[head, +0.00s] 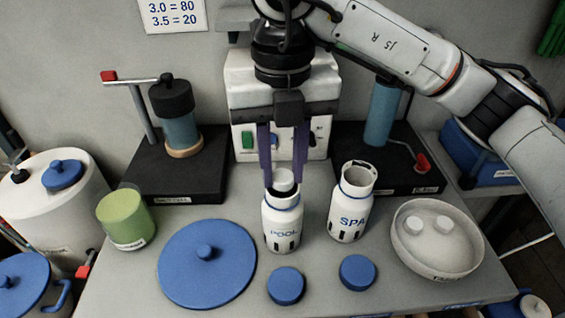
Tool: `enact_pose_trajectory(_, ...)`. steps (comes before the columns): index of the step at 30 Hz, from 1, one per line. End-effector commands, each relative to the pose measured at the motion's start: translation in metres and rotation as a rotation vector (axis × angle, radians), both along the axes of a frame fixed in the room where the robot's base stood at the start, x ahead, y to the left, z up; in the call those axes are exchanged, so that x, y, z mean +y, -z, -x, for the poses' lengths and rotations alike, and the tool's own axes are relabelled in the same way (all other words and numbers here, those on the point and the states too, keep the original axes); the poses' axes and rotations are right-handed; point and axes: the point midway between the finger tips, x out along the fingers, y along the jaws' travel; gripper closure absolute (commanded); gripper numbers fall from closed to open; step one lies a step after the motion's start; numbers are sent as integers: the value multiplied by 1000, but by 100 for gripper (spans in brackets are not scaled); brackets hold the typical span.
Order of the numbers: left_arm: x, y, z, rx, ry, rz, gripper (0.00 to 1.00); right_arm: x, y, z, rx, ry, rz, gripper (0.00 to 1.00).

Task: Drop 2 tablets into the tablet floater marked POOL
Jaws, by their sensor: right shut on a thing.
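The white tablet floater marked POOL (282,228) stands upright and uncapped in the middle of the grey bench. My right gripper (284,178), with purple fingers, points straight down over its mouth. It is shut on a white tablet (283,181), held at or just above the opening; I cannot tell whether the tablet is inside the rim. The open floater marked SPA (349,211) stands just to the right. A white bowl (438,262) at the right holds two more white tablets, one at its left (412,225) and one further right (444,225). My left gripper is not in view.
Two small blue caps, left (286,286) and right (357,272), lie in front of the floaters. A large blue lid (190,285) and a green cup (126,218) are to the left. Black-based devices (165,185) and a beige box (243,90) stand behind.

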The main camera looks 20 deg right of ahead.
Motion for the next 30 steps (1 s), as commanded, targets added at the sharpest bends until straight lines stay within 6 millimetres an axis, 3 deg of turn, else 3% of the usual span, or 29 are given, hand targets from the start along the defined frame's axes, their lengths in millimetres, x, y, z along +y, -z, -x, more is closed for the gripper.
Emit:
enact_pose_trajectory(13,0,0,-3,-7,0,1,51,0,0,-1,0,0,0,94)
enact_pose_trajectory(14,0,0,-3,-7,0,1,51,0,0,-1,0,0,0,72)
enact_pose_trajectory(18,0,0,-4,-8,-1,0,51,0,0,-1,0,0,0,51)
enact_pose_trajectory(30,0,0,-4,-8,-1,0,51,0,0,0,0,0,0,51)
